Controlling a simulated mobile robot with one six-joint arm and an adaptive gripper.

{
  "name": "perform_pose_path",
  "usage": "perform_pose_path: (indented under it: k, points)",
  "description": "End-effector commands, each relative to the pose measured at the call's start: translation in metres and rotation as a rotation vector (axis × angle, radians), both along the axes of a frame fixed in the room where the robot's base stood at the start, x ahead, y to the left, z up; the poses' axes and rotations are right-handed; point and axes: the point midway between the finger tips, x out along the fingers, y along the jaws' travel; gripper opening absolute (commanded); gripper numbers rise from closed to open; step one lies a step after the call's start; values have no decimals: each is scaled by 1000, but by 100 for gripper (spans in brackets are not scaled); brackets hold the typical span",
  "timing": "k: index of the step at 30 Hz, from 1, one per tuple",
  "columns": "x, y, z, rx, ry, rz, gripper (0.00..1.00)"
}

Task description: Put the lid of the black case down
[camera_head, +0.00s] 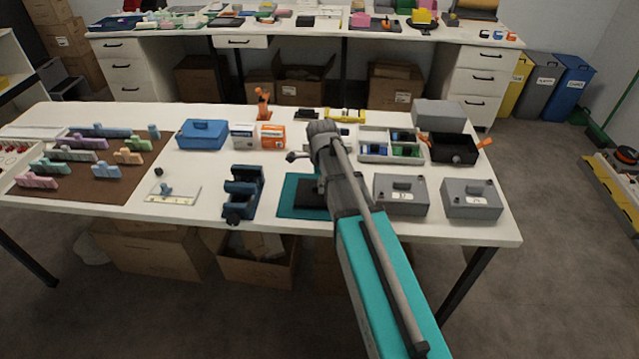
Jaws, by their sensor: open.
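The black case (453,149) stands at the right of the white table, with orange parts at two of its corners. It looks open at the top, with its dark inside showing. A grey panel or box (440,114) stands just behind it; I cannot tell whether this is its lid. My gripper (297,157) is at the end of my arm over the middle of the table, well to the left of the case and apart from it. It is small and partly hidden by my wrist, open, with nothing seen in it.
A divided tray (374,158) stands just left of the case. Two grey boxes (400,195) (471,199) stand in front of it. A teal mat (290,209) with a black flat item, a dark blue holder (243,190) and a blue case (203,134) lie further left.

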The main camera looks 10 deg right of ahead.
Motion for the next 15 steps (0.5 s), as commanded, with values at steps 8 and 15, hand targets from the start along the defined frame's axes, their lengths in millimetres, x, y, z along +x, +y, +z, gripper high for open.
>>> perform_pose_path:
  k: [8, 15]
  points:
    - [0, 0, 27, 0, 0, 0, 53]
    - [0, 0, 47, 0, 0, 0, 53]
